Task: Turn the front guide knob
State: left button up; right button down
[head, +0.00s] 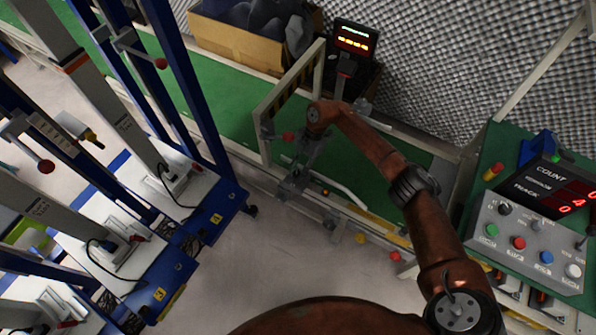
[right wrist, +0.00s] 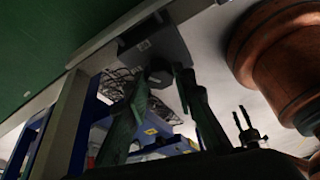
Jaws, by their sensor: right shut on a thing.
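My right gripper (head: 294,186) reaches down at the near edge of the green conveyor belt (head: 232,110), beside the pale gate frame. In the right wrist view its two dark fingers (right wrist: 168,88) stand on either side of a dark round knob (right wrist: 159,76), and the gripper is shut on it. The knob sits against a grey block (right wrist: 140,45) at the belt's edge. In the head view the gripper hides the knob, and its turn angle cannot be told. My left gripper is not in view.
The pale gate frame (head: 266,134) with a striped bar stands close by my right gripper. A control panel (head: 528,240) with coloured buttons is at the right. Blue-framed stands (head: 222,208) fill the left. A cardboard box (head: 235,45) and a lit display (head: 355,38) are behind.

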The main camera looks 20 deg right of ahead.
pick_arm(q)
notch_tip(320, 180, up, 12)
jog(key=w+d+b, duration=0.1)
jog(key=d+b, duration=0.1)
jog(key=b, duration=0.2)
pick_arm(e)
jog(key=n, duration=0.2)
jog(key=n+g+h, duration=0.1)
jog(key=n, duration=0.1)
jog(key=n+g, duration=0.1)
jog(key=n, duration=0.2)
jog(key=shift+w+a+f+h, duration=0.15)
jog(key=shift+w+h, duration=0.1)
jog(key=shift+h, duration=0.05)
jog(key=n+h+b, duration=0.1)
jog(key=n, duration=0.2)
jog(key=shift+g, duration=0.3)
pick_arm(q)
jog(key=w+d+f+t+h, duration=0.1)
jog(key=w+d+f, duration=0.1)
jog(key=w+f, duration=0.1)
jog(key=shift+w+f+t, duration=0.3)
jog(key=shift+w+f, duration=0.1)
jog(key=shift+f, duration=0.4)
pick_arm(e)
jog(key=shift+a+n+h, duration=0.1)
jog(key=shift+n+h, duration=0.2)
jog(key=shift+n, duration=0.4)
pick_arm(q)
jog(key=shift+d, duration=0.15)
